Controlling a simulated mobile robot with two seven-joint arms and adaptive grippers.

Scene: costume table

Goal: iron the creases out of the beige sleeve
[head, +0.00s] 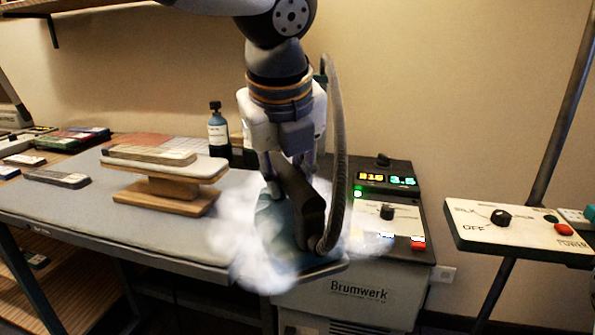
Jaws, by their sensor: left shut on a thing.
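My left gripper (290,158) comes down from the top and is shut on the dark handle of a steam iron (311,207). The iron's teal body (281,226) is low at the table's right end, with white steam around it. To the left stands a small wooden sleeve board (165,195) with a pale padded top (205,170). I cannot make out a separate beige sleeve or any creases on it. My right gripper is not in view.
A ribbed hose (338,150) rises beside the iron. The Brumwerk steam station (358,290) and a control panel (515,232) are at right. The grey tabletop (110,225) is clear in front.

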